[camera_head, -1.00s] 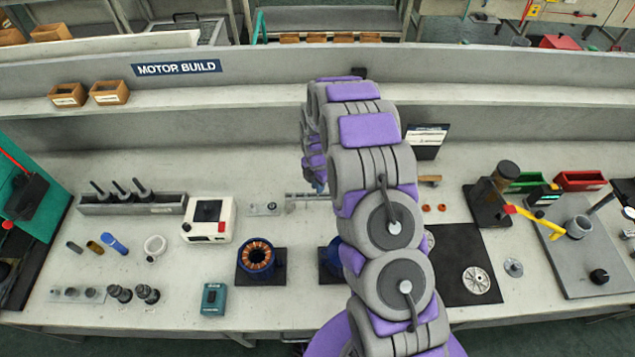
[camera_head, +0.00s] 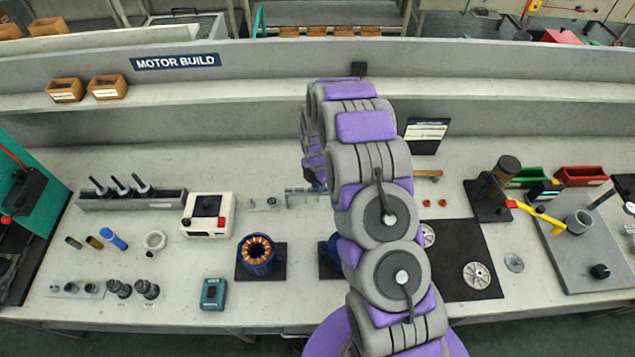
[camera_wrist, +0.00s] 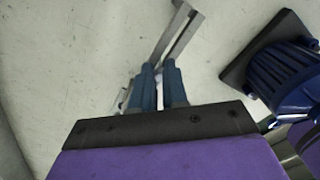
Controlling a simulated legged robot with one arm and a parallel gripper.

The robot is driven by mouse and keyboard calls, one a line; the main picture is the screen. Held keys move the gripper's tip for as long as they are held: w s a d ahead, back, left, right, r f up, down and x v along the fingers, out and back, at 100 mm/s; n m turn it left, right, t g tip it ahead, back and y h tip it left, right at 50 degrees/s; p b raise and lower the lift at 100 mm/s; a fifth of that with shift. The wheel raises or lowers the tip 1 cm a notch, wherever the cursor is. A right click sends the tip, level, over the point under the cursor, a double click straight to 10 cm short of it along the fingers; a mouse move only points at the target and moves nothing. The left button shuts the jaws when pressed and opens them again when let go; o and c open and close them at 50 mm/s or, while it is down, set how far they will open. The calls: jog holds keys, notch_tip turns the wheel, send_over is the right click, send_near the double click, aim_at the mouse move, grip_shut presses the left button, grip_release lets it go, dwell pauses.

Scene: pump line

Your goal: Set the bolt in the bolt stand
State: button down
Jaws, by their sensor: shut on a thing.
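My gripper (camera_wrist: 160,70) points down at the bench, its two blue fingers close together in the wrist view. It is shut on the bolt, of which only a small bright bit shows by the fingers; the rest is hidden. A grey metal bracket (camera_wrist: 182,32), apparently the bolt stand, lies just beyond the fingertips. It also shows in the head view (camera_head: 298,197), left of my arm. I cannot tell whether the bolt touches it. In the head view my arm hides most of the gripper.
A motor housing with copper windings (camera_head: 257,254) sits on a dark pad. A blue motor body (camera_wrist: 292,78) stands close to the right of my gripper. A white box with a red button (camera_head: 208,214) and a small plate (camera_head: 262,204) are to the left. A shelf runs behind.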

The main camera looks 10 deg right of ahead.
jog(key=shift+f, duration=0.45)
jog(key=c, duration=1.1)
grip_release()
jog(key=shift+o, duration=0.6)
jog(key=shift+o, duration=0.7)
jog(key=shift+r, duration=0.1)
